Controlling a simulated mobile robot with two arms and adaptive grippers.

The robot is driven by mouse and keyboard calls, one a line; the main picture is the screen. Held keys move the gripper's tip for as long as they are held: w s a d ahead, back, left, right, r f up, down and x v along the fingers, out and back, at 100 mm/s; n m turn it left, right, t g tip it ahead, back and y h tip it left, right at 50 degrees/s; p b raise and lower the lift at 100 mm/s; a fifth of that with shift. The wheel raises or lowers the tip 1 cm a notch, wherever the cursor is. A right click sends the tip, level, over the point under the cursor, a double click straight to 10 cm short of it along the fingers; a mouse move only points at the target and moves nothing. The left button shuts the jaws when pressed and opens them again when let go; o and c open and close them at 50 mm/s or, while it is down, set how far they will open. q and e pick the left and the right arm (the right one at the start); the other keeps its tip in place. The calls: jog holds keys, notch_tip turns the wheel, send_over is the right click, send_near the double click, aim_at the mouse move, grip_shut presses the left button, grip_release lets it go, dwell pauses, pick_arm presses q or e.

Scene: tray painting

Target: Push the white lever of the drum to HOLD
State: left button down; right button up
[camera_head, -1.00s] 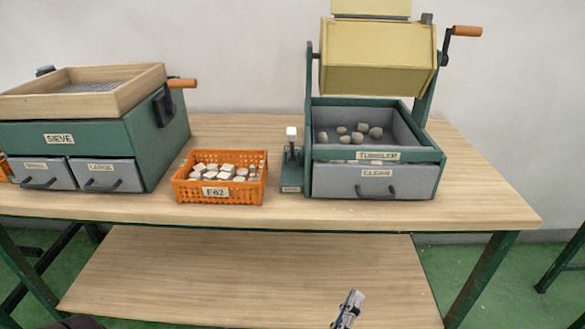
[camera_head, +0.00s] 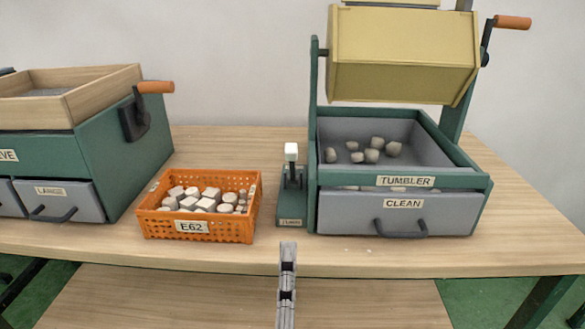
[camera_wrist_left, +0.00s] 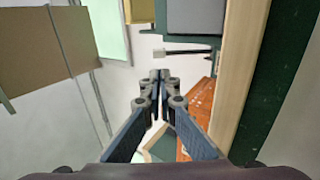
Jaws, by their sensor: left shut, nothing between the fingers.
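The white lever (camera_head: 291,152) has a white knob on a dark stem. It stands nearly upright on a small green base left of the tumbler; the base's label is too small to read. The yellow drum (camera_head: 400,55) hangs in a green frame above the tumbler's grey bin. My left gripper (camera_head: 288,248) is shut and empty, in front of the table edge and below the lever in the head view. In the left wrist view, the shut fingertips (camera_wrist_left: 158,76) point toward the lever's white knob (camera_wrist_left: 158,53), apart from it. My right gripper is out of view.
An orange crate (camera_head: 195,227) labelled E62, full of pale stones, stands left of the lever. The tumbler's CLEAN drawer (camera_head: 350,213) is to the right. A green sieve box (camera_head: 120,165) stands at the left. The tabletop in front of the lever is clear.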

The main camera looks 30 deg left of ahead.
pick_arm(q)
jog(key=shift+s+d, duration=0.1)
jog(key=shift+s, duration=0.05)
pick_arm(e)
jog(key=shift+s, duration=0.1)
pick_arm(q)
jog(key=shift+r, duration=0.1)
jog(key=p, duration=0.2)
send_near(292, 158)
jog(key=x, duration=0.5)
jog(key=shift+w+r, duration=0.25)
jog(key=shift+r, duration=0.05)
jog(key=shift+w+a+r, duration=0.25)
jog(key=shift+w+a, duration=0.2)
jog(key=shift+w, duration=0.05)
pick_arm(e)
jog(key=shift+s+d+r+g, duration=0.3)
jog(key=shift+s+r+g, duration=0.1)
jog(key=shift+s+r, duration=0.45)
pick_arm(q)
jog(key=shift+r+p, duration=0.15)
jog(key=shift+p, duration=0.15)
